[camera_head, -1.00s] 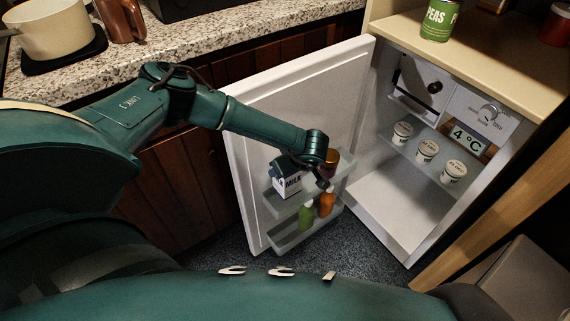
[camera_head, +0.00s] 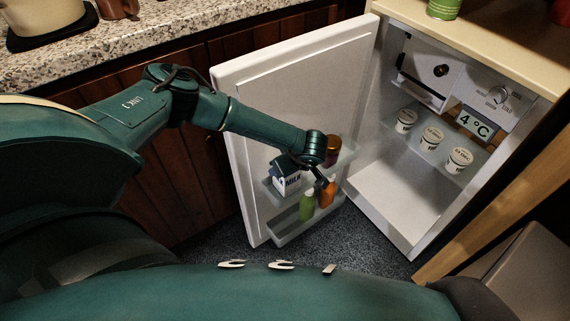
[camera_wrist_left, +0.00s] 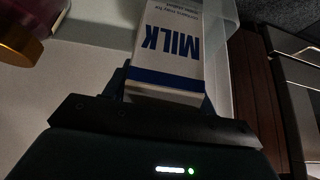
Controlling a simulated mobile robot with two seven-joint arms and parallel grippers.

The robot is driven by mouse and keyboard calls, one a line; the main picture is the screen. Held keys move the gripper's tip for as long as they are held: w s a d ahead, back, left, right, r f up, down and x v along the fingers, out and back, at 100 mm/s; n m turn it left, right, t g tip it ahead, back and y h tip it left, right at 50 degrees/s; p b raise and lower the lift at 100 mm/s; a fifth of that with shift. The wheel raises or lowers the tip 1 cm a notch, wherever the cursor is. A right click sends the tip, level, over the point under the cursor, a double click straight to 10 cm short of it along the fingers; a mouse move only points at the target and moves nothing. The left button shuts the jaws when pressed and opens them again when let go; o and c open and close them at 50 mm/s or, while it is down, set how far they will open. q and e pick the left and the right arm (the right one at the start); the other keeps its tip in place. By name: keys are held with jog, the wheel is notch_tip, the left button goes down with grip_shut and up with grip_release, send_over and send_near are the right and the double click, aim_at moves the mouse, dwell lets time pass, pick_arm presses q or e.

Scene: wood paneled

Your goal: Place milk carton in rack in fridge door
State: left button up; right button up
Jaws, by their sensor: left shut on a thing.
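The milk carton (camera_head: 287,177), white and blue with a dark gabled top, is at the upper rack (camera_head: 272,193) on the inside of the open fridge door (camera_head: 243,120). My left gripper (camera_head: 308,163) is shut on it. In the left wrist view the carton (camera_wrist_left: 172,45) sits directly in front of the left gripper (camera_wrist_left: 165,98), its "MILK" print upside down, with the pale rack wall (camera_wrist_left: 222,60) beside it. I cannot tell whether the carton's base rests on the rack floor. My right gripper is not in view.
An amber jar (camera_head: 333,150) stands in the upper rack beside the carton. Green (camera_head: 306,204) and orange (camera_head: 327,194) bottles stand in the lower rack. Several white tubs (camera_head: 432,137) are on the fridge shelf. A speckled counter (camera_head: 180,35) lies behind the door.

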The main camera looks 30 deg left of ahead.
pick_arm(q)
jog(key=shift+f, duration=0.25)
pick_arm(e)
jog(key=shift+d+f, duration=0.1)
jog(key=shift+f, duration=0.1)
pick_arm(q)
jog(key=o, duration=2)
jog(key=shift+o, duration=0.2)
jog(key=p+v, duration=0.2)
jog(key=v, duration=1.1)
jog(key=shift+p, duration=0.35)
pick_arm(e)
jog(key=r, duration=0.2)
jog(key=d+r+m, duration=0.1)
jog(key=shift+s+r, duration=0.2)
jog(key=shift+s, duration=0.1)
pick_arm(q)
jog(key=shift+d, duration=0.15)
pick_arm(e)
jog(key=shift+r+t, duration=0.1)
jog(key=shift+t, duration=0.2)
